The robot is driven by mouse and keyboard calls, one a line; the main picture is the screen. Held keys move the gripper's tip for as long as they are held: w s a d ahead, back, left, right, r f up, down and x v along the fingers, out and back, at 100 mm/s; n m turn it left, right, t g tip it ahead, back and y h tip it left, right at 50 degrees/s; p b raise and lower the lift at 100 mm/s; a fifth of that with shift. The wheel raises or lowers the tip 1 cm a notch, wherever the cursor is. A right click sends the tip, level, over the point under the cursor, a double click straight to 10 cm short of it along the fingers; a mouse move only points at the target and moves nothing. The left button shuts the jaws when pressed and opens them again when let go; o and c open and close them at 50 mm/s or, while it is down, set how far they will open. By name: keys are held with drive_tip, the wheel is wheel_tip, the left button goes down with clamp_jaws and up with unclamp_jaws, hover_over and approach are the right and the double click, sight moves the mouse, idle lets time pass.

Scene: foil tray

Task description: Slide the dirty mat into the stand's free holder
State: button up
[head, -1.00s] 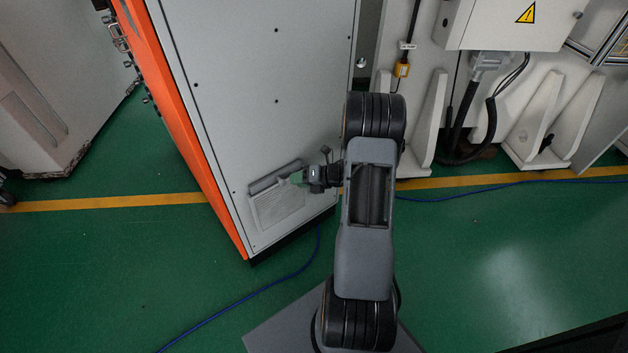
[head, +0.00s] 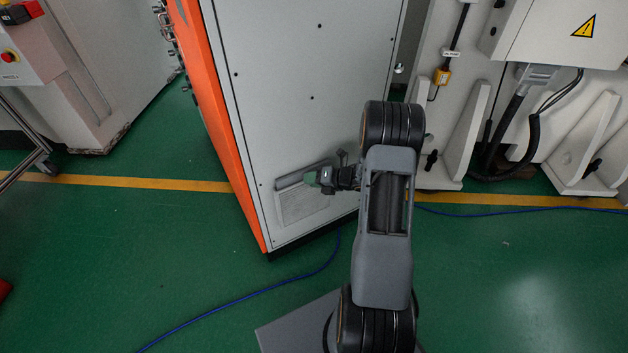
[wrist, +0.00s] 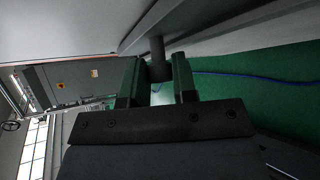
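My gripper (head: 316,179) is at the lower part of the grey cabinet's face, by a dark grey strip (head: 295,178) above a pale slatted grille. In the wrist view my gripper (wrist: 159,82) has its two fingers close on either side of a short dark post (wrist: 157,54), with hardly any gap, and looks shut on it. The post joins a long dark grey bar or panel edge (wrist: 143,30), which seems to be that strip, standing out from the cabinet. I cannot make out a dirty mat, a stand or a free holder in either view.
The grey cabinet (head: 310,70) with an orange edge stands right in front. The grille (head: 298,207) is low on its face. A blue cable (head: 250,293) lies on the green floor. White machinery (head: 450,130) stands to the right. Open floor (head: 120,250) lies to the left.

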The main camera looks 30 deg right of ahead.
clamp_jaws()
drive_tip(key=shift+r, duration=0.1)
drive_tip(key=shift+r+p, duration=8.25)
drive_tip(key=shift+r, duration=4.3)
drive_tip(key=s, duration=1)
drive_tip(key=shift+d, duration=0.3)
